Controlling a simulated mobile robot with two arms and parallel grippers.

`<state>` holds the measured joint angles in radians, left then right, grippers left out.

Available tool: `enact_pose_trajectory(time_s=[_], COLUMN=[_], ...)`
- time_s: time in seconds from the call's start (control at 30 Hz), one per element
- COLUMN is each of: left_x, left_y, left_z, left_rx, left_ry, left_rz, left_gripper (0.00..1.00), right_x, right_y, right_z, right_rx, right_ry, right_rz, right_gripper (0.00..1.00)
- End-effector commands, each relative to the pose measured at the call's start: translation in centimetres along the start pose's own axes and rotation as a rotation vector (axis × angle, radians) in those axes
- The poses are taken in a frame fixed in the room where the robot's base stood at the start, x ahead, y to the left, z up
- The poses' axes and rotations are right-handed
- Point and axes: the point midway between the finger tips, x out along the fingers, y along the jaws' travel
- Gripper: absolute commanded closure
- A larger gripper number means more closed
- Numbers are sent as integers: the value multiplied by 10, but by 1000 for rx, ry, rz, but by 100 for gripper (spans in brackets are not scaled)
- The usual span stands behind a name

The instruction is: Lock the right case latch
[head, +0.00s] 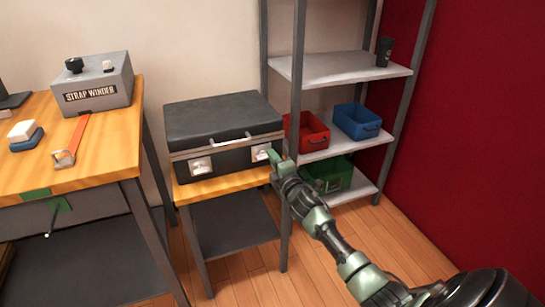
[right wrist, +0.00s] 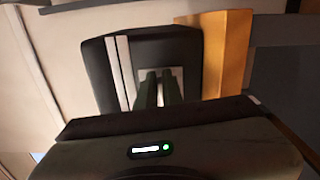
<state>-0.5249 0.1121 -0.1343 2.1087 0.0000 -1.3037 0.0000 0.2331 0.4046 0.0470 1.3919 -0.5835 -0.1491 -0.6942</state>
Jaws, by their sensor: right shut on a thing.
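A closed black case (head: 225,118) with a silver rim and a front handle (head: 233,140) sits on a small wooden-topped stand. The left latch (head: 201,166) is a pale plate on the case front. The right latch (head: 260,153) is at the front right. My right gripper (head: 273,157) is at the right latch, its arm coming from the lower right. In the right wrist view, the gripper's two dark fingers (right wrist: 158,90) are close together over the pale right latch (right wrist: 174,76), shut on it and hiding part of it. My left gripper is out of view.
A wooden table (head: 110,150) with a strap winder (head: 98,82) stands at left. A metal shelf (head: 345,70) at right holds red (head: 306,133), blue (head: 357,122) and green (head: 330,176) bins. Wooden floor in front of the stand is clear.

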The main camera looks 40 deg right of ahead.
Motion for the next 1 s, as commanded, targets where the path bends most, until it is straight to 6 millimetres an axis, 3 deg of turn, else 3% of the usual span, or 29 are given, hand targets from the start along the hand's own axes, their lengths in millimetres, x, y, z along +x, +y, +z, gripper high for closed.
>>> enact_pose_trajectory(time_s=[0.77, 0.8, 0.87, 1.0], left_x=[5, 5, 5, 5], left_y=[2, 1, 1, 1], left_z=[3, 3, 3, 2], left_rx=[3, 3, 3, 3], left_ry=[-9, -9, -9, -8], left_rz=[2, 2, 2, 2], left_gripper=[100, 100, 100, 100], right_x=[0, 0, 0, 0], right_y=[-5, -5, -5, -4], right_z=[0, -1, 0, 0], right_rx=[102, 102, 101, 100], right_ry=[0, 0, 0, 0], right_rz=[-4, -4, -4, -2], right_gripper=[100, 84, 71, 71])
